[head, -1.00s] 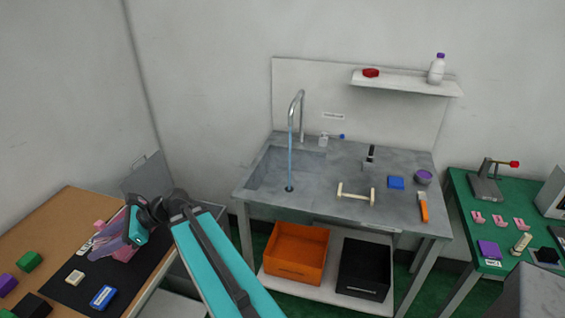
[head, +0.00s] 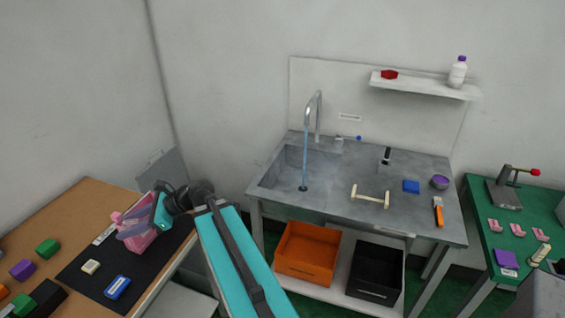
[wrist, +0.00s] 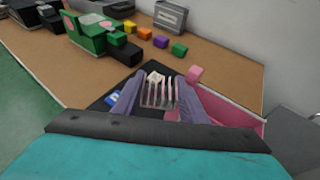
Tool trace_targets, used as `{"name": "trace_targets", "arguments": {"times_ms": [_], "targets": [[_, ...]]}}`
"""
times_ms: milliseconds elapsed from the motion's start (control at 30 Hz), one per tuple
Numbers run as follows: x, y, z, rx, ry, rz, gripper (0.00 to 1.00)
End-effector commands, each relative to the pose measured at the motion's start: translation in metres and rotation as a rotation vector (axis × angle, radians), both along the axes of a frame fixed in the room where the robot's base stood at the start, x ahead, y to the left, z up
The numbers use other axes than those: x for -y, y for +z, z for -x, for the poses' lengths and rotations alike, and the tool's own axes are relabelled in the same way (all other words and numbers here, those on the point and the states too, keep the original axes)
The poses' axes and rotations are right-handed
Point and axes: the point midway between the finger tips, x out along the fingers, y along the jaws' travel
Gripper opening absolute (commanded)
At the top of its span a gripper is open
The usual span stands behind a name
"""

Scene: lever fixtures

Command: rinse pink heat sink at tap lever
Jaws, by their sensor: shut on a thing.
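My gripper (head: 140,228) is over the black mat on the brown table at the left. It is shut on a pink heat sink (wrist: 158,92), whose pale fins show between the purple fingers in the wrist view. More pink surface (head: 146,240) shows around the fingers; I cannot tell how much of it belongs to the heat sink. The tap spout (head: 317,105) stands at the back of the grey sink (head: 275,172), and a blue stream of water falls from it. A small lever with a black handle (head: 386,155) stands upright on the counter right of the basin.
The black mat (head: 90,283) also bears a blue-and-white block (head: 118,287) and a cream block (head: 91,267).

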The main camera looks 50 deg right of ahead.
Motion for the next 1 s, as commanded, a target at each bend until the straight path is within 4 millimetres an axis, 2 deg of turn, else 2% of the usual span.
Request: {"name": "trace_targets", "arguments": {"times_ms": [33,233,467,767,1000], "targets": [[0.017,0.000,-0.001,-0.002,-0.035,0.001,0.16],[0.090,0.000,-0.001,-0.007,-0.188,0.004,0.16],[0.175,0.001,0.009,-0.012,-0.365,0.007,0.16],[0.286,0.004,0.041,-0.014,-0.599,0.007,0.16],[0.370,0.007,0.080,-0.012,-0.784,0.006,0.16]]}}
